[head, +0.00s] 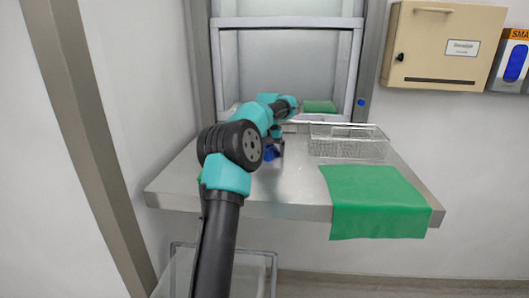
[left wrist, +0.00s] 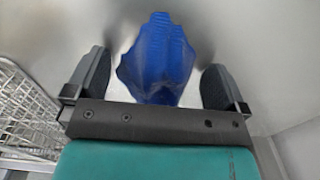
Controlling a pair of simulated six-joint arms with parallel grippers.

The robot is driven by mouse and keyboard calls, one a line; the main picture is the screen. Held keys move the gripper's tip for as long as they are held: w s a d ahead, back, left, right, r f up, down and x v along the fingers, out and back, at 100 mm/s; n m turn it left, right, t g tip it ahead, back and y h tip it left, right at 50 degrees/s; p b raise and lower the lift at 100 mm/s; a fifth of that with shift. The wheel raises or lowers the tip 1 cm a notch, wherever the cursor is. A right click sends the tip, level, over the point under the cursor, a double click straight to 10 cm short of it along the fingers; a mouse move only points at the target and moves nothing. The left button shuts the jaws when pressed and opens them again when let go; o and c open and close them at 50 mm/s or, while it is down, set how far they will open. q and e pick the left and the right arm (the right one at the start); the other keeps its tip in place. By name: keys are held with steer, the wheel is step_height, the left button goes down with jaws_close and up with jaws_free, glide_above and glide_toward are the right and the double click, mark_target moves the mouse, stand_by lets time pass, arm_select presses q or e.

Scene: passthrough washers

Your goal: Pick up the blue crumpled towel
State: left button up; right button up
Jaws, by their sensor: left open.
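The blue crumpled towel (left wrist: 157,60) stands up in folds on the metal surface in the left wrist view. My left gripper (left wrist: 158,85) is open, with one finger on each side of the towel and a gap to each finger. In the head view a small part of the blue towel (head: 271,153) shows below my left gripper (head: 277,142); my arm hides much of the area around it. My right gripper is in neither view.
A wire basket (head: 348,146) stands to the right on the metal table (head: 290,205). A green cloth (head: 374,198) hangs over the table's front edge. A framed pass-through opening (head: 290,60) is behind, with another green cloth (head: 320,107) inside.

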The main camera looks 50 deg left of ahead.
mark_target(269, 148)
arm_select(q)
steer(key=shift+f, duration=0.1)
stand_by(0.4)
steer(key=c, duration=0.8)
steer(key=shift+r, duration=1.75)
steer(key=shift+d, duration=0.1)
steer(key=s+d, duration=0.3)
steer(key=s+d+r, duration=0.1)
steer(key=s+d, duration=0.2)
steer(key=d, duration=0.1)
steer(key=s+d, duration=0.4)
steer(key=shift+d+r, duration=0.2)
steer(key=shift+r, duration=0.05)
steer(key=shift+s+d, duration=0.25)
